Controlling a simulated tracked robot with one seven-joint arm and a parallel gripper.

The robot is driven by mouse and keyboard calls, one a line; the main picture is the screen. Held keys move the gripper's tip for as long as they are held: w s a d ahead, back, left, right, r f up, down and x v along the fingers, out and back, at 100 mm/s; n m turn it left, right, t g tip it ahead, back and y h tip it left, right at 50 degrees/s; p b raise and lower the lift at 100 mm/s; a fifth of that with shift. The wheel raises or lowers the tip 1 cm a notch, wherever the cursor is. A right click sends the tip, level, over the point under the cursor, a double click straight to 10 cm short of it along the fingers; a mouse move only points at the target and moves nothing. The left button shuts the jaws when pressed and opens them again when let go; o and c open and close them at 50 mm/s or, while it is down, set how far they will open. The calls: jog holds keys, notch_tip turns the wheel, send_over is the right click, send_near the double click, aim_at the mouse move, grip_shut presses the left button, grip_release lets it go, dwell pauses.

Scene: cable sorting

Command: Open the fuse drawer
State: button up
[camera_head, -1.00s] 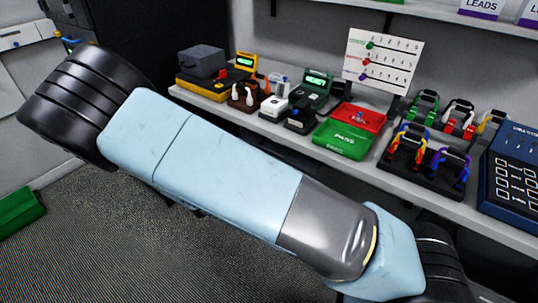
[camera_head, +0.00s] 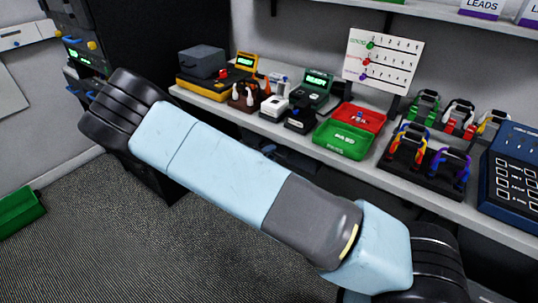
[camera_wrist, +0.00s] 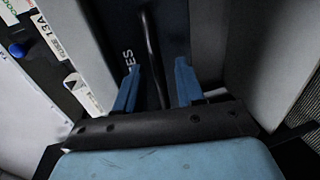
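In the wrist view, a dark navy drawer front (camera_wrist: 174,32) shows the letters "ES"; the rest of its lettering is hidden. A slim black handle bar (camera_wrist: 151,50) runs down across it. My gripper (camera_wrist: 157,84) has its two blue fingers spread apart, with the bar in the gap between them. I see space on both sides of the bar, nearer the left finger. Whether the drawer is pulled out at all, I cannot tell.
Labelled pale panels (camera_wrist: 62,45), one marked 13A, stand left of the fingers; a pale wall (camera_wrist: 285,45) stands right. In the head view, a bench (camera_head: 260,123) with testers, a red tray (camera_head: 360,117), a green tray (camera_head: 342,140) and cable racks lies right.

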jog(key=shift+w+d, duration=0.2)
jog(key=shift+c, duration=0.5)
grip_shut()
jog(key=shift+f, duration=0.1)
